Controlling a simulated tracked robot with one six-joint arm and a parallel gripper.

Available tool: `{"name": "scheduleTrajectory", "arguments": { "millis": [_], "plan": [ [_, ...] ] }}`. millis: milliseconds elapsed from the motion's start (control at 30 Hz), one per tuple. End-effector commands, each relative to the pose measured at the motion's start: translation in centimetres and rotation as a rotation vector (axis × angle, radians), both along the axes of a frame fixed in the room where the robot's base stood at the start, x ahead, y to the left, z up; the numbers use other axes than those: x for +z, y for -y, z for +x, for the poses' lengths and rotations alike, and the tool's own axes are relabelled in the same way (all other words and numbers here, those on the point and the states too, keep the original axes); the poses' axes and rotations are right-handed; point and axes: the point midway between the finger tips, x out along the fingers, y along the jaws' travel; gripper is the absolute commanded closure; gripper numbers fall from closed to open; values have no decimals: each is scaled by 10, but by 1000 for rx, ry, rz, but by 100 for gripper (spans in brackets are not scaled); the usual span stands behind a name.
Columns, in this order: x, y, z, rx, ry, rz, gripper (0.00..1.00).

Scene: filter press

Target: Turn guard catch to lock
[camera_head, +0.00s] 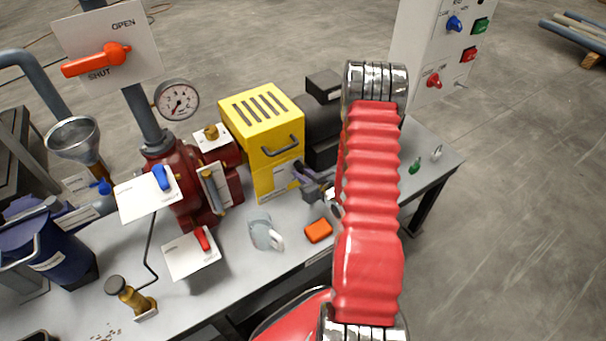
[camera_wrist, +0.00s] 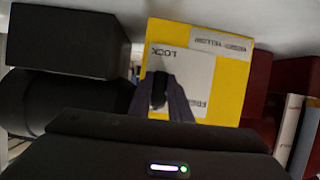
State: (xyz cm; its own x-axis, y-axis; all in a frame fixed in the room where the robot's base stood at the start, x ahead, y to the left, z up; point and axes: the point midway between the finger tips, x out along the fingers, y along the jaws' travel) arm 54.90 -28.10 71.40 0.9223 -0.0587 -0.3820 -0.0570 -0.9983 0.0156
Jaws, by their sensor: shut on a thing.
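The yellow guard (camera_head: 262,115) stands on the bench with a slotted top and a grey handle. In the wrist view the guard (camera_wrist: 236,85) shows a white plate (camera_wrist: 198,75), upside down, reading LOCK and, partly hidden, FREE. The guard catch (camera_wrist: 158,89) is a dark lever in front of this plate. My gripper (camera_wrist: 160,98) is shut on it, one finger on each side; in the head view my gripper (camera_head: 314,182) is at the guard's lower right. The catch looks roughly upright in the wrist view; its exact setting is hidden by the fingers.
A red pump (camera_head: 190,180) with a gauge (camera_head: 177,100) stands left of the guard, and a dark motor (camera_head: 322,120) right of it. A clear mug (camera_head: 262,232) and an orange block (camera_head: 318,230) lie in front. My red arm hides part of the bench.

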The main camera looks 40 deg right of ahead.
Motion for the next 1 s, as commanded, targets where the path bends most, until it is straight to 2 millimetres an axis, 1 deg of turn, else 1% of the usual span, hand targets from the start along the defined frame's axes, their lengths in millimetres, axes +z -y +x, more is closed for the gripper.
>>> {"name": "scheduleTrajectory", "arguments": {
  "millis": [33, 267, 300, 500, 567, 833, 1000],
  "plan": [
    [-5, -2, -3, 2, -13, 4, 100],
    [-5, -2, -3, 1, -12, 5, 100],
    [-5, -2, -3, 1, -12, 4, 81],
    [-3, -1, -2, 0, -7, 3, 67],
    [-2, -1, -1, 0, -6, 3, 64],
    [0, 0, -2, -1, -2, 1, 64],
    [4, 0, -11, -1, -2, 1, 64]
  ]
}}
